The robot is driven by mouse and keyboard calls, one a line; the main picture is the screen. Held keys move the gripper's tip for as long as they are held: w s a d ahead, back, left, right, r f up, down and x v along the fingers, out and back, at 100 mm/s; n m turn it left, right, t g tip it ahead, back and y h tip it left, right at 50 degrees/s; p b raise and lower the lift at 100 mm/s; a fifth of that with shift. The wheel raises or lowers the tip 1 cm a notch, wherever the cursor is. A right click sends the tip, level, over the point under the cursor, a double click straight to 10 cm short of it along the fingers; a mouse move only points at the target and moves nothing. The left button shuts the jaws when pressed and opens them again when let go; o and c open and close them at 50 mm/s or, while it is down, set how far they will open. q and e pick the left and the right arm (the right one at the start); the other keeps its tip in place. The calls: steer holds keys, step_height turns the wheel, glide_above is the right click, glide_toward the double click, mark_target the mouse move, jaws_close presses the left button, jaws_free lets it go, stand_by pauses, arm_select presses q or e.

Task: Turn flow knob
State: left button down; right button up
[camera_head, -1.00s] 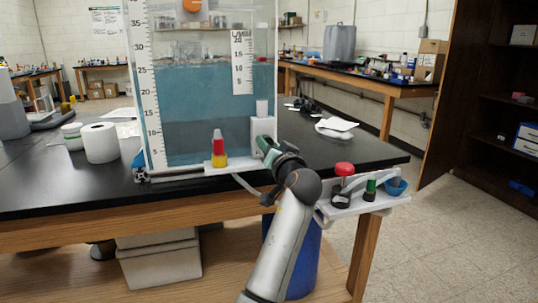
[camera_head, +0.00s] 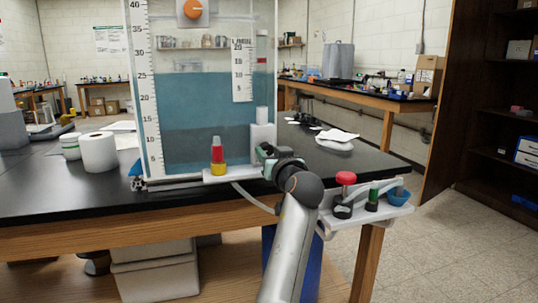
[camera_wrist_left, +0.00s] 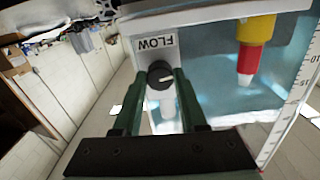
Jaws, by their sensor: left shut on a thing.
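The flow knob (camera_wrist_left: 160,76) is a dark round knob with a pale pointer line, on a white housing under an upside-down FLOW label (camera_wrist_left: 156,42) in the wrist view. My left gripper (camera_head: 266,155) is at the right front corner of the water tank (camera_head: 195,110). Its two green fingers stand on either side of the knob and are shut on it. My right gripper is not in view.
A red-and-yellow dropper bottle (camera_head: 217,158) stands on a small ledge left of the gripper. A side shelf (camera_head: 400,211) holds a red-capped bottle (camera_head: 345,180), a green-capped vial (camera_head: 372,196) and a blue bowl (camera_head: 398,196). Paper rolls (camera_head: 99,152) stand left of the tank.

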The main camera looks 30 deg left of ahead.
arm_select(q)
steer(key=shift+c, duration=2.3)
jaws_free()
